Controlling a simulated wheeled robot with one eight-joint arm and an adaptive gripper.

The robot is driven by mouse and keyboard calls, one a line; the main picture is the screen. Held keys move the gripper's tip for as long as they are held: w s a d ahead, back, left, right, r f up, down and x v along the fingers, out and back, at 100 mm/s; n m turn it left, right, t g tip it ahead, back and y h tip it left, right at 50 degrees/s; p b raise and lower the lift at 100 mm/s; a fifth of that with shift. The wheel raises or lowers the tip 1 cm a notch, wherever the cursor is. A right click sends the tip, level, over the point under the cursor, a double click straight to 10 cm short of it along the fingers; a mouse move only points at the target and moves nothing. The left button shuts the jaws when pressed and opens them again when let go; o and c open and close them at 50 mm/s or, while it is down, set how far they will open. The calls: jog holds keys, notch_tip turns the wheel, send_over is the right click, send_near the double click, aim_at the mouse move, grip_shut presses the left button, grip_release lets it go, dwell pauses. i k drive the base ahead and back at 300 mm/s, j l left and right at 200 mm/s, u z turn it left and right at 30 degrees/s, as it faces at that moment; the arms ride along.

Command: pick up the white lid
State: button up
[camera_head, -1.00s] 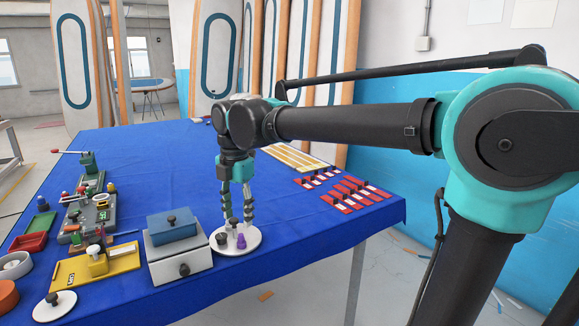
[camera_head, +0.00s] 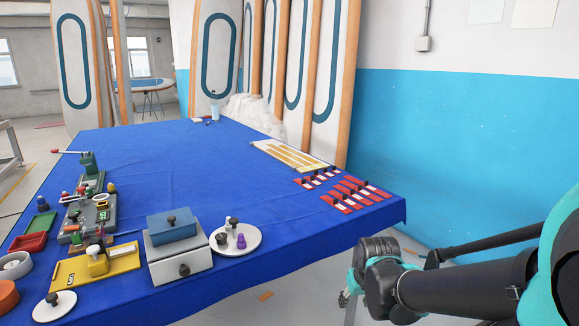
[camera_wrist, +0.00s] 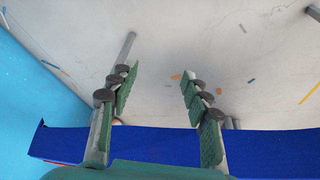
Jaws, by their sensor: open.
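A round white lid (camera_head: 54,306) with a dark knob lies at the front left edge of the blue-covered table in the head view. It does not show in the wrist view. My gripper (camera_head: 344,298) hangs low, off the table's front right side, far to the right of the lid. In the wrist view my gripper (camera_wrist: 158,85) is open, its two green-padded fingers apart with nothing between them; the floor shows beyond.
On the blue table (camera_head: 200,165), a white box (camera_head: 178,262) with a blue top and a round white plate (camera_head: 236,250) with small pegs stand right of the lid. A yellow tray (camera_head: 122,260) lies nearer it. Red strips (camera_head: 345,200) lie at right. The table's middle is clear.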

aim_at(55, 305)
jog(key=j+u, duration=0.15)
jog(key=u, duration=0.25)
jog(key=l+u, duration=0.1)
jog(key=u, duration=1.55)
jog(key=i+l, duration=0.05)
jog(key=l, duration=0.05)
